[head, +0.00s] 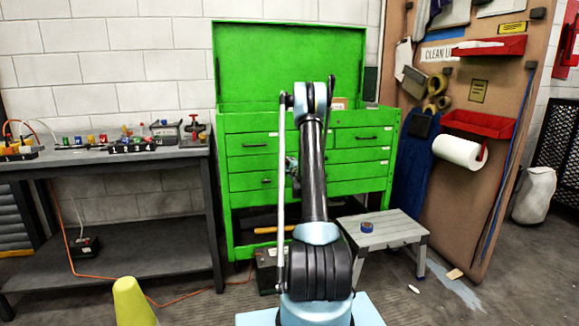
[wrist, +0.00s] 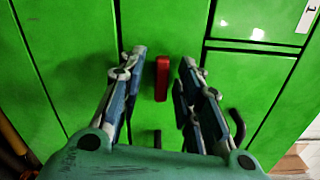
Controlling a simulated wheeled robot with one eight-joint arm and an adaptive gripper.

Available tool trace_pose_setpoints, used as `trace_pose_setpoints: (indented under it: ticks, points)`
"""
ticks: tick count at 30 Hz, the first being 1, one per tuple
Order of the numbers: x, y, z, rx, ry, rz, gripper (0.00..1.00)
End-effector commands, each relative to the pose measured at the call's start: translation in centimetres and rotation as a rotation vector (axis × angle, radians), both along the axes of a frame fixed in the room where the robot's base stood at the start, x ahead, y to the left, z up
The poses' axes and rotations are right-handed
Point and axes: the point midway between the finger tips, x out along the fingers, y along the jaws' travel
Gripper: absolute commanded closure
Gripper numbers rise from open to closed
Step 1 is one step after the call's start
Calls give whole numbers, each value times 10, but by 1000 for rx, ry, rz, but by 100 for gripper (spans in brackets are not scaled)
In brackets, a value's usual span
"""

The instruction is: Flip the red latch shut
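The red latch (wrist: 162,78) is a short upright bar on the green front of the tool chest (head: 252,183). In the wrist view it lies between the two fingertips of my gripper (wrist: 163,66), with a gap on each side. My gripper is open and empty, facing the chest front; how far it is from the latch is hard to tell. In the head view my arm hides the latch and most of the gripper.
A workbench (head: 100,157) with small parts stands at the left. A grey step stool (head: 385,232) with a blue tape roll (head: 367,227) is right of my arm. A yellow cone (head: 132,303) stands at front left. A black handle (wrist: 237,127) is right of my gripper.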

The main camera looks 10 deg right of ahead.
Motion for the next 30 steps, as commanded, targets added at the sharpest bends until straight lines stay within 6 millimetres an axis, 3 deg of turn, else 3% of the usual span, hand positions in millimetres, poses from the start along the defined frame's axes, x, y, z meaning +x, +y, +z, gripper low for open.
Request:
trace_pose_setpoints:
  ticks: [8, 12, 20, 30]
  points:
    - [-1, -8, 0, 0, 0, -7, 71]
    - [-1, -9, 0, 0, 0, -8, 100]
    - [-2, -9, 0, -12, 0, -8, 100]
    - [-2, -9, -1, -190, -6, -7, 100]
